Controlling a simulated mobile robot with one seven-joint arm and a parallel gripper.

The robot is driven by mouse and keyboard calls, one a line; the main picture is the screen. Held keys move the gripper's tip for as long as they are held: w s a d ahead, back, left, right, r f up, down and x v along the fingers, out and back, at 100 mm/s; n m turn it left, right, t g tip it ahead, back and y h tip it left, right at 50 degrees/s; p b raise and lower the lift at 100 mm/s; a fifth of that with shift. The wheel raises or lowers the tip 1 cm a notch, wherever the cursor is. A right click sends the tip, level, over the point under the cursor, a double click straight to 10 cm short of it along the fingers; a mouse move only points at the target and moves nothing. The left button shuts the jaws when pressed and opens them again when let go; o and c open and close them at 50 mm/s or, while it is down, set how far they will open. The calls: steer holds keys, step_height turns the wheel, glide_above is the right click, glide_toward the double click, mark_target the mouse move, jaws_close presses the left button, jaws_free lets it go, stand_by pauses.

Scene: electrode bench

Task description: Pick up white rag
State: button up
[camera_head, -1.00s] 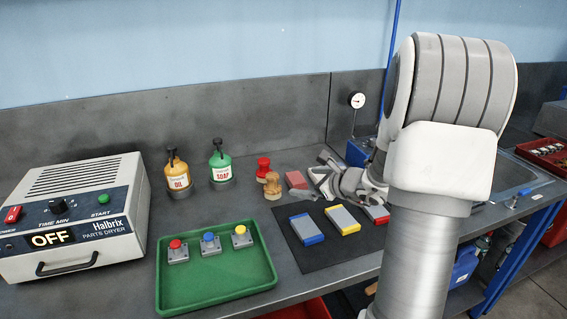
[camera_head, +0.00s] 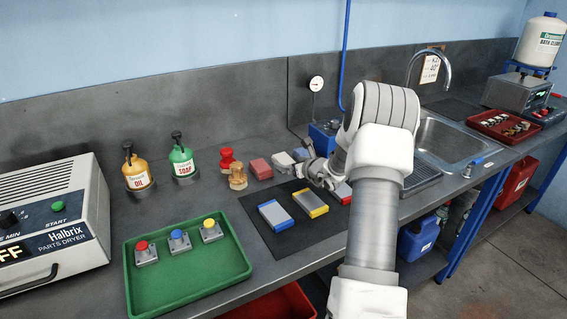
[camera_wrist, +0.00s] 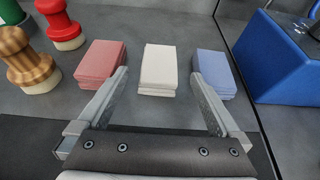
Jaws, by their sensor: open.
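The white rag (camera_wrist: 159,66) is a small folded stack lying flat on the grey bench, in the middle of the wrist view. In the head view the white rag (camera_head: 282,161) sits between a red rag (camera_head: 260,168) and a blue rag (camera_head: 300,154). My gripper (camera_wrist: 159,78) is open and empty. In the wrist view its two fingers point toward the white rag, one on each side of its near end. Contact cannot be told. In the head view my gripper (camera_head: 308,168) is small and partly hidden by my arm.
The red rag (camera_wrist: 101,62) lies left of the white one and the blue rag (camera_wrist: 212,72) right, each near a finger. Wooden and red-handled stamp-like tools (camera_wrist: 32,62) stand at the left. A blue box (camera_wrist: 285,62) stands at the right. A black mat (camera_head: 290,236) lies in front.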

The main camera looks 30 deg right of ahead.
mark_target(285, 159)
steer(key=shift+r+x, duration=0.15)
steer(key=shift+x, duration=1.3)
steer(key=shift+r+x, duration=0.1)
steer(key=shift+x, duration=1.3)
steer(key=shift+w, duration=0.15)
steer(key=c, duration=1.4)
